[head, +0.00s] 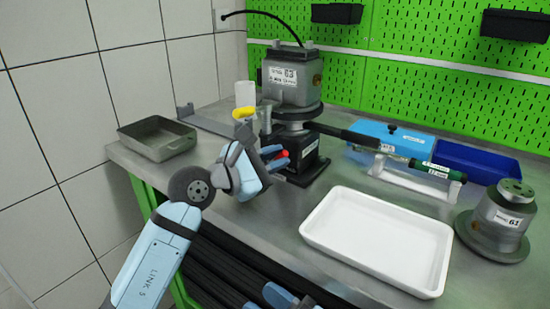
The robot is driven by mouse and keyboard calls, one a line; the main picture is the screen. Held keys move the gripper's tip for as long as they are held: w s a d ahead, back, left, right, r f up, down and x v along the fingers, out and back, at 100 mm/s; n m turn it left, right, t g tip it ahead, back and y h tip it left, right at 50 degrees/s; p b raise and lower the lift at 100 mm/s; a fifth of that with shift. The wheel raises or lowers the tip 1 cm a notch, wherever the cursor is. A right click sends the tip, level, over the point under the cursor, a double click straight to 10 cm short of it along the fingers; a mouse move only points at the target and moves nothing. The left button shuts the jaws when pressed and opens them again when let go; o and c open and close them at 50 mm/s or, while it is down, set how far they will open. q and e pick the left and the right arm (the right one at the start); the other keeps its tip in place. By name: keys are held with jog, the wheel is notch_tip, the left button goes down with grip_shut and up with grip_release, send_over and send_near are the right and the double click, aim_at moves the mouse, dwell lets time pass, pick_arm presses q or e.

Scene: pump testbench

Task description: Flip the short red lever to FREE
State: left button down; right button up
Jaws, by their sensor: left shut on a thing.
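The lever's exact angle and any FREE marking cannot be made out. The grey pump (291,80) labelled 63 stands on top.
A long dark bar (345,135) reaches right from the stand. A white tray (378,283) lies in front, with a green cylinder (430,167) on a white holder behind. A second grey unit (502,215) stands right. A metal tray (157,151) sits left.

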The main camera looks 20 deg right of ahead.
pick_arm(q)
jog(key=shift+w+r+n+p, duration=0.1)
jog(key=shift+w+n+p, duration=0.05)
jog(key=shift+n+p, duration=0.2)
jog(key=shift+a+n+p, duration=0.1)
jog(key=shift+n+p, duration=0.15)
jog(key=shift+p, duration=0.05)
jog(key=n+p, duration=0.1)
jog(key=w+n+h+p, duration=0.1)
jog(key=n, duration=0.1)
jog(key=n+t+p, duration=0.1)
jog(key=shift+w+a+r+h, duration=0.15)
jog(key=shift+a+r+h, duration=0.1)
jog(key=shift+a+h, duration=0.1)
jog(key=shift+w+a+f+n+t+p, duration=0.15)
jog(key=shift+n+t+p, duration=0.25)
jog(key=shift+n, duration=0.6)
pick_arm(e)
jog(key=d+f+g+h, duration=0.3)
jog(key=f, duration=0.4)
jog(key=shift+s+f+g, duration=0.15)
jog(key=shift+f+g, duration=0.1)
jog(key=shift+g, duration=0.15)
